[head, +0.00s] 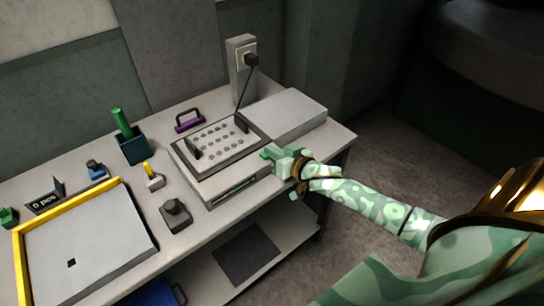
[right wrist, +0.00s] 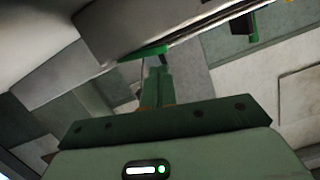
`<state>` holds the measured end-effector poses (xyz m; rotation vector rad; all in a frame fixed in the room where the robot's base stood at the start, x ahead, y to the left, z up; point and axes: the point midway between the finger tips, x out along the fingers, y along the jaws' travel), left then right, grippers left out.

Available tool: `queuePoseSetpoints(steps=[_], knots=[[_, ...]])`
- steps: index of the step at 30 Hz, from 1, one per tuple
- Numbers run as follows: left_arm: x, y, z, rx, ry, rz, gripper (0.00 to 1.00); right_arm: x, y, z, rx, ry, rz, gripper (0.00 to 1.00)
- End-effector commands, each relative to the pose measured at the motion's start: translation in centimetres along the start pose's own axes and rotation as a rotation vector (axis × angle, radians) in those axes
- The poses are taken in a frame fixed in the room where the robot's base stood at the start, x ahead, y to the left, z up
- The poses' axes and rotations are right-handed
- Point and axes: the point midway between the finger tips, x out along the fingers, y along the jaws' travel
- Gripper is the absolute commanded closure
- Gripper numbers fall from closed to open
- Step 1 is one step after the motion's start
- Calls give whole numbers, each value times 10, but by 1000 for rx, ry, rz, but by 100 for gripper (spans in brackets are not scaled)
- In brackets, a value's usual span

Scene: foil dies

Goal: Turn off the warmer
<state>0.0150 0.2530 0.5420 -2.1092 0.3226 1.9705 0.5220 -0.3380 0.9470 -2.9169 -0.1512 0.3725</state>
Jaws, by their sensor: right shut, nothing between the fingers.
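The warmer (head: 196,185) stands on the bench, a pale box with a dark-framed plate (head: 237,150) of several round holes on top and two dark upright handles. A dark slot with a faint green strip (head: 232,192) is in its front. My right gripper (head: 268,154) is shut and empty at the warmer's front right corner. In the right wrist view its closed fingers (right wrist: 155,80) point at a pale edge, close to a bright green piece (right wrist: 142,53). I cannot tell whether they touch it. A switch is not clearly visible. My left gripper is not in view.
A pale block (head: 285,113) adjoins the warmer's right side. A black plug sits in the socket post (head: 239,80) behind, its cord running down.

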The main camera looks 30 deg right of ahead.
Motion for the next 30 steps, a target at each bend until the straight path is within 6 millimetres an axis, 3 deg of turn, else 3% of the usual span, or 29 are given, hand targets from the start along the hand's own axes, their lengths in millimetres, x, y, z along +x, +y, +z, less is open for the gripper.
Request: queuePoseSetpoints(steps=[14, 22, 26, 30], knots=[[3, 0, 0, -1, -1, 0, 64, 2, -1, 8, -1, 1, -1, 100], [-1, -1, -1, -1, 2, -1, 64, 4, -2, 15, -98, 2, 24, 100], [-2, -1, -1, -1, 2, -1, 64, 3, -2, 14, -98, 2, 24, 100], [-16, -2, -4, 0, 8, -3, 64, 0, -4, 1, -97, 4, 25, 100]])
